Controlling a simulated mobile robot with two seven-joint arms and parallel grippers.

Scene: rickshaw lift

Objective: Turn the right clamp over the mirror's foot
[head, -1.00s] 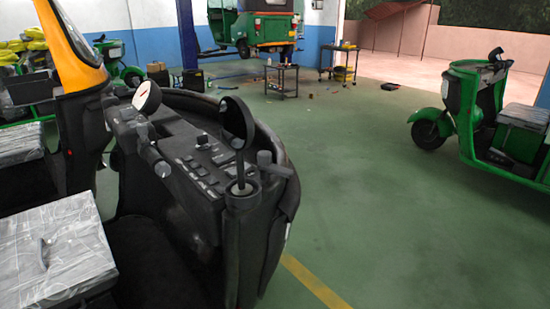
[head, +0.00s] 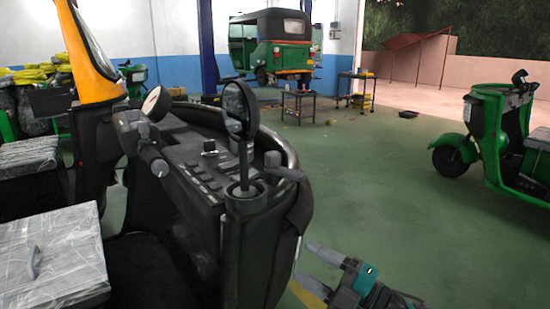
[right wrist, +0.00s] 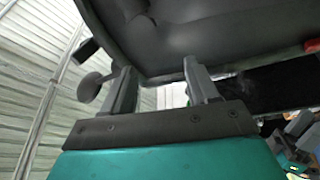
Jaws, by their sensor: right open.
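The round black mirror (head: 238,108) stands upright on a thin stem at the right of the black dashboard. Its foot (head: 245,196) sits in a dark round socket on the dashboard corner. A grey clamp (head: 282,169) with a knob and a lever stands just right of the foot, its lever pointing right, away from the stem. My right gripper (head: 312,267) is open and empty, low and to the right of the dashboard, apart from the clamp. In the right wrist view its two fingers (right wrist: 160,85) are spread below a dark panel. A small teal and grey part of mine shows there at the right edge.
The black dashboard (head: 195,170) has rows of switches and a handlebar grip (head: 152,158) at left. A wrapped seat (head: 50,262) is at lower left. A green vehicle (head: 495,140) stands at right. Green floor between is clear. Small tables (head: 299,105) are far back.

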